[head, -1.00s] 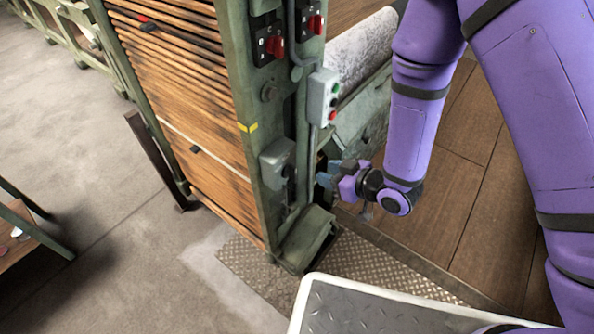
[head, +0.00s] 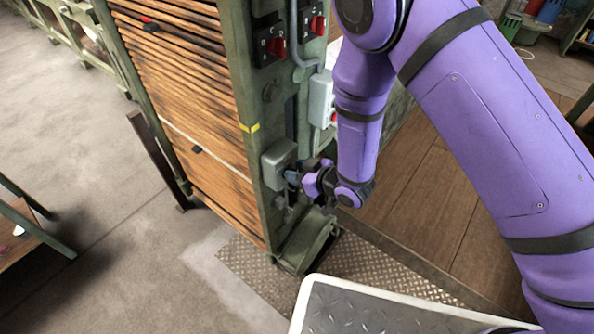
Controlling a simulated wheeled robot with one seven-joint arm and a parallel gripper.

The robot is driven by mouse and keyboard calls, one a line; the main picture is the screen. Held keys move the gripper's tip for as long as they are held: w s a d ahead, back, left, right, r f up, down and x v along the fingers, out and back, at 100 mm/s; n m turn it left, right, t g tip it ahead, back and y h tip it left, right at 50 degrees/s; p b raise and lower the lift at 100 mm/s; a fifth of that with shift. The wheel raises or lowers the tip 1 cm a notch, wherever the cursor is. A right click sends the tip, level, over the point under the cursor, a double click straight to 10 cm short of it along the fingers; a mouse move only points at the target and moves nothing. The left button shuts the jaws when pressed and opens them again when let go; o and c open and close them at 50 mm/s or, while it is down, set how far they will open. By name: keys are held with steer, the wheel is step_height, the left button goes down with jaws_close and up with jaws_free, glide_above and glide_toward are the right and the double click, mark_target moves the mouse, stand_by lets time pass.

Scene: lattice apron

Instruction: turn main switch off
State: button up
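A grey switch box (head: 276,165) sits low on the side of the green machine post. Its front, where a dark knob showed earlier, is now mostly hidden behind my gripper (head: 291,177). The gripper's fingertips are at the box's front right; I cannot tell whether they touch or grip anything. Higher on the post are two red rotary switches, a left one (head: 279,46) and a right one (head: 317,25), on black plates. No readable label shows which one is the main switch.
A grey push-button box (head: 321,98) is partly hidden behind my forearm. The green post (head: 248,120) carries stacked wooden slats (head: 180,95) on its left. A tread-plate floor strip (head: 250,270) lies below. Open concrete floor (head: 110,200) is at left.

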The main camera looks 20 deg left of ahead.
steer(key=shift+a, duration=0.1)
steer(key=shift+c, duration=0.4)
jaws_close()
steer(key=shift+s+a+f+n+t, duration=0.15)
steer(key=shift+s+f+n+t, duration=0.2)
steer(key=shift+n+t, duration=1.45)
steer(key=shift+s+a+f+n+t, duration=0.25)
steer(key=shift+n+t, duration=0.55)
steer(key=shift+n, duration=1.85)
steer(key=shift+s+a+f+n+t, duration=0.1)
steer(key=shift+s+f+n+t, duration=0.25)
steer(key=shift+n+t, duration=1.45)
steer(key=shift+n+g, duration=0.5)
steer(key=shift+n, duration=0.05)
steer(key=shift+o, duration=0.4)
jaws_free()
steer(key=shift+w+f, duration=0.1)
